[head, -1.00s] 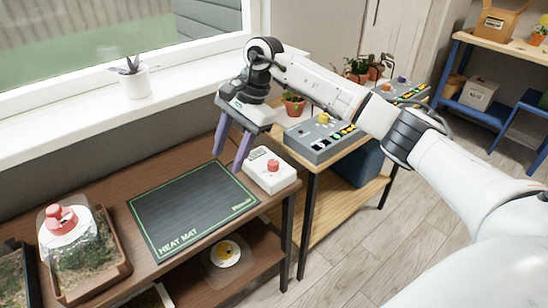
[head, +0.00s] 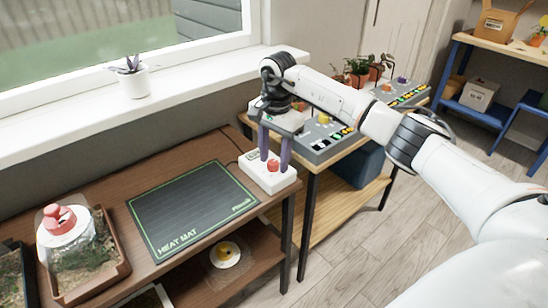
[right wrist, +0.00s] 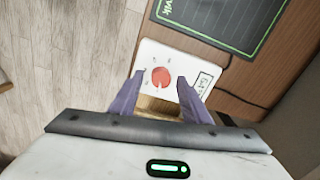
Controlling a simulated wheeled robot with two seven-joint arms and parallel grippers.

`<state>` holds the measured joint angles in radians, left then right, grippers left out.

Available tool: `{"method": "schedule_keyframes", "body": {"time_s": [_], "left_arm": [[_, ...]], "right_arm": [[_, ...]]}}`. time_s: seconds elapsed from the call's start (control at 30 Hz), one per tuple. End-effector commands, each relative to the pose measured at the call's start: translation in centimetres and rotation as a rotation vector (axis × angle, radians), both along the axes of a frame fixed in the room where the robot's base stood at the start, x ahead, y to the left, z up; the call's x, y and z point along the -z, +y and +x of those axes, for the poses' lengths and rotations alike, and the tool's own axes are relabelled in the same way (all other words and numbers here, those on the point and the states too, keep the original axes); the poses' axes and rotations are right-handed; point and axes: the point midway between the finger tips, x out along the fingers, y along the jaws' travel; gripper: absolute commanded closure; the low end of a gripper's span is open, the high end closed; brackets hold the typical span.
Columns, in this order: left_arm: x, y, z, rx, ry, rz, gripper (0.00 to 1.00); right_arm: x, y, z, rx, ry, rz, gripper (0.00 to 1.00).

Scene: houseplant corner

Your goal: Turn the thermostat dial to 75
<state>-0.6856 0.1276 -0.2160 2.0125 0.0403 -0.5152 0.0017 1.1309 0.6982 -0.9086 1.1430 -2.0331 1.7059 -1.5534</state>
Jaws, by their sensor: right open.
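The thermostat (head: 283,181) is a white box at the right end of the brown table, beside the heat mat. Its red dial (head: 273,165) sits on top, and the dial (right wrist: 161,77) also shows in the right wrist view. The dial markings are too small to read. My right gripper (head: 273,158) is open above the thermostat, its purple fingers pointing down on either side of the dial. In the right wrist view the fingertips (right wrist: 160,80) stand left and right of the dial, with gaps to it. My left gripper is not in view.
The black heat mat (head: 190,208) lies left of the thermostat. A tray with a clear cloche (head: 66,232) stands at the far left. A grey control box (head: 318,143) stands on the wooden table to the right. A potted plant (head: 132,80) is on the windowsill.

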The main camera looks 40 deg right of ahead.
Motion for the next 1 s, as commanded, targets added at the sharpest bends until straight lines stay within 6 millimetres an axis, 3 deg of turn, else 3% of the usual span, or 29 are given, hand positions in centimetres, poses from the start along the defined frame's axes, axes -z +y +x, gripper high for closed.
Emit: {"method": "schedule_keyframes", "body": {"time_s": [0.3, 0.53, 1.0], "left_arm": [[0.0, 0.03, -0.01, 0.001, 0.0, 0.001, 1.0], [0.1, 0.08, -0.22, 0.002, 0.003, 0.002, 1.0], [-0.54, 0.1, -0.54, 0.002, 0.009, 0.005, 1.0]], "right_arm": [[0.3, 0.02, 0.02, 0.0, -0.001, 0.0, 0.59], [0.27, 0.02, 0.01, 0.0, -0.001, 0.001, 0.98], [0.05, 0.06, -0.01, 0.112, 0.0, 0.001, 0.98]]}}
